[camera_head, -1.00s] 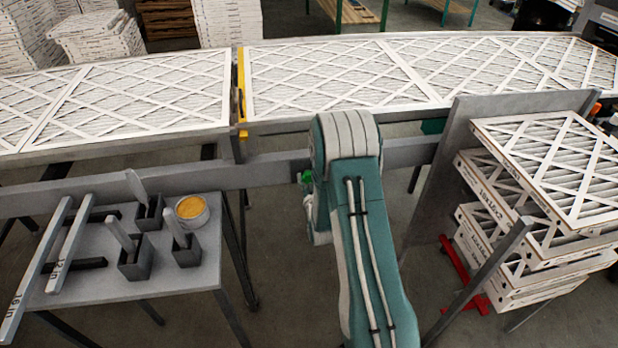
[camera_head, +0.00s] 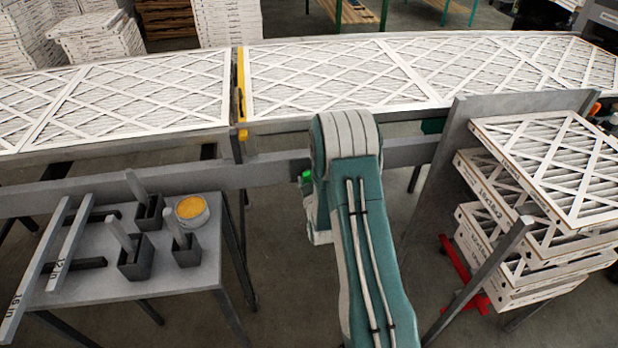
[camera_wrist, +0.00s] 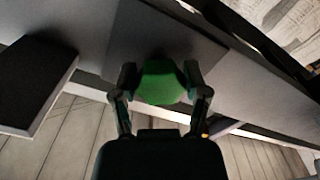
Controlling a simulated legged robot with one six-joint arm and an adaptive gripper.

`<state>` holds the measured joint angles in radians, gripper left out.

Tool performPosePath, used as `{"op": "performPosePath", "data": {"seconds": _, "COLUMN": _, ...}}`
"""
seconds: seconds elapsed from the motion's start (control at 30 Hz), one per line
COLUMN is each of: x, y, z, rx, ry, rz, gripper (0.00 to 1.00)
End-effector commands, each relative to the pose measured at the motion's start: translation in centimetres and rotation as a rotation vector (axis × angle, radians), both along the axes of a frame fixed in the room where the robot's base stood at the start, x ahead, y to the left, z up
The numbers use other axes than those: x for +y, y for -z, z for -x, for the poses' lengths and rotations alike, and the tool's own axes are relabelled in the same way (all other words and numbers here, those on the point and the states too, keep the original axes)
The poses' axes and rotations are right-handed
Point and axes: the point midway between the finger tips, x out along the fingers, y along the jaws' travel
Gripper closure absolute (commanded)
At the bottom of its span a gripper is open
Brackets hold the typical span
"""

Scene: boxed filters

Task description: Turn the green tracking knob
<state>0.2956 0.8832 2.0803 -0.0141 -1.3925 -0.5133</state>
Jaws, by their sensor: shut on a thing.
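The green tracking knob (camera_wrist: 160,82) is in the middle of the wrist view, against a grey rail face. My gripper (camera_wrist: 160,85) has a finger on each side of it and is shut on it. In the head view only a small green edge of the knob (camera_head: 306,176) shows on the grey rail, left of my arm. My arm hides the rest of the knob and most of my gripper there.
A conveyor (camera_head: 130,150) with white filters runs across behind my arm. A small grey table (camera_head: 90,275) with holders and a round tin (camera_head: 191,211) stands at left. A grey upright panel (camera_head: 440,170) and stacked filters (camera_head: 560,180) stand close at right.

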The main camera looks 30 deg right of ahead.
Motion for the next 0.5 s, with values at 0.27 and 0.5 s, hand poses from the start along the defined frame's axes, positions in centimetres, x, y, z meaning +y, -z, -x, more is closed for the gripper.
{"op": "performPosePath", "data": {"seconds": 0.27, "x": 0.16, "y": -0.09, "z": -0.18, "rx": 0.063, "ry": -0.006, "rz": 0.231, "gripper": 0.88}}
{"op": "performPosePath", "data": {"seconds": 0.5, "x": 0.20, "y": -0.08, "z": -0.19, "rx": 0.104, "ry": -0.006, "rz": 0.373, "gripper": 0.88}}
